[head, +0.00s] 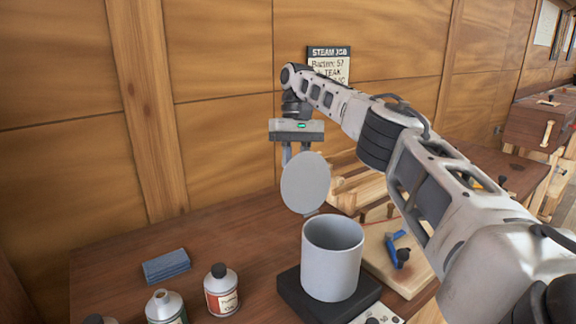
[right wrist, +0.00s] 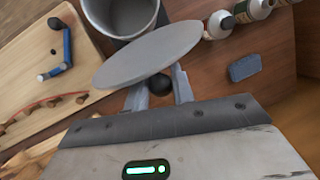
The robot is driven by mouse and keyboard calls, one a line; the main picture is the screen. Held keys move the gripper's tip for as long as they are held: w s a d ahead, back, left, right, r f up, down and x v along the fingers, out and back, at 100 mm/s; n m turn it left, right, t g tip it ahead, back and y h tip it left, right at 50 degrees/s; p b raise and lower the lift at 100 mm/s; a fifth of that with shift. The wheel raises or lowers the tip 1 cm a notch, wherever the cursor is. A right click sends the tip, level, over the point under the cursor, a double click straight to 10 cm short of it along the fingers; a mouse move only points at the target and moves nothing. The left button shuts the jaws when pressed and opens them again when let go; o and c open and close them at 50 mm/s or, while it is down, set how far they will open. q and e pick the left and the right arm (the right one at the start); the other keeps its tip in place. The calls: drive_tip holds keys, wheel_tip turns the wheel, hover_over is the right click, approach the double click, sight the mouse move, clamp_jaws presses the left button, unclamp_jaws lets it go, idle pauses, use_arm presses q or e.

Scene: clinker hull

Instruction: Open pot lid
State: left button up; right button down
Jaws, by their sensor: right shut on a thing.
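The grey pot (head: 333,262) stands upright on a black base, with its top uncovered. It also shows in the right wrist view (right wrist: 118,20). The round grey lid (head: 305,183) is off the pot, tilted nearly on edge, above and a little behind it. My right gripper (right wrist: 158,88) is shut on the lid's dark knob, and the lid (right wrist: 150,55) hides part of the pot in the wrist view. In the head view the right gripper (head: 296,150) is partly hidden behind the lid. My left gripper is not in view.
The black base (head: 298,296) sits on the brown bench. A wooden board with a blue-handled tool (head: 397,248) is right of the pot. A panelled wall stands behind.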

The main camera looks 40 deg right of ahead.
drive_tip(key=shift+f, duration=0.1)
idle(0.3)
drive_tip(key=c, duration=1.2)
unclamp_jaws()
